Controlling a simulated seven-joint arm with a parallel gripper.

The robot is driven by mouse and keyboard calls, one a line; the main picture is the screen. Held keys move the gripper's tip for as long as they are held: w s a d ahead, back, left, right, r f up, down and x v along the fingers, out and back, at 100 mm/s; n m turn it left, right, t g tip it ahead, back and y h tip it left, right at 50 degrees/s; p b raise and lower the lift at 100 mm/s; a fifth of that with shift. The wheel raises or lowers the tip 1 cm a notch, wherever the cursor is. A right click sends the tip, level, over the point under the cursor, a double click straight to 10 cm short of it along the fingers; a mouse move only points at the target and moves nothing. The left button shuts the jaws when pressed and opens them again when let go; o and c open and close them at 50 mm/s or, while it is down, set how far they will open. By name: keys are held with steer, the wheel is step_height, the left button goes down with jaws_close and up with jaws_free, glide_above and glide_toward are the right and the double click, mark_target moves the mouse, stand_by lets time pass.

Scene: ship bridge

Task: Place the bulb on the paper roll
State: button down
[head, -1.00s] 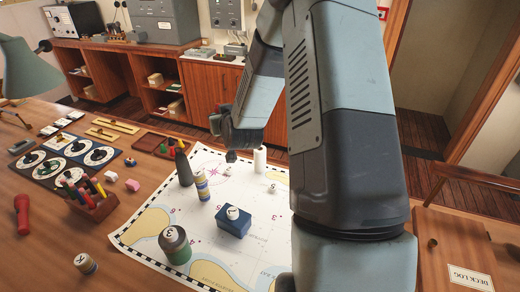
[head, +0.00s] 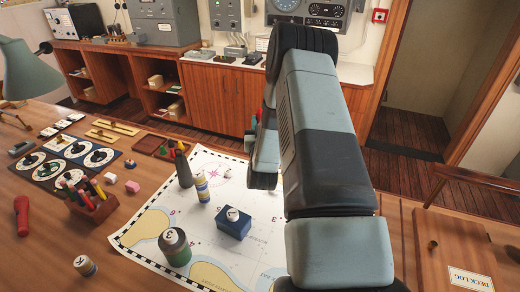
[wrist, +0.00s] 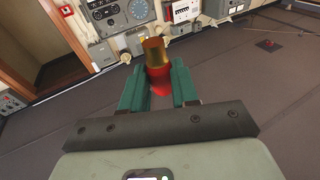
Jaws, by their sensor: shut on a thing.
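In the wrist view my gripper (wrist: 159,72) is shut on the bulb (wrist: 155,53), which has a brass-coloured end and a red part between the green fingers. The brass end points away from the wrist. In the head view my arm hides the gripper and most of the bulb. The white paper roll does not show now; my arm covers the spot on the chart where it stood in the earlier head view. The wrist view shows no table or roll below the bulb, only floor and wall panels behind.
The chart (head: 203,238) lies on the desk. A pen box (head: 92,208) and a red torch (head: 22,216) are at left.

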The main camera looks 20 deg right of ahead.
step_height(320, 180, down, 9)
steer(key=shift+r, duration=0.1)
stand_by(0.3)
steer(key=c, duration=0.8)
jaws_free()
steer(key=shift+f, duration=0.2)
steer(key=shift+c, duration=0.2)
steer(key=shift+r, duration=0.1)
steer(key=v, duration=0.7)
steer(key=shift+s+a, duration=0.15)
steer(key=shift+s, duration=0.1)
steer(key=shift+r, duration=0.1)
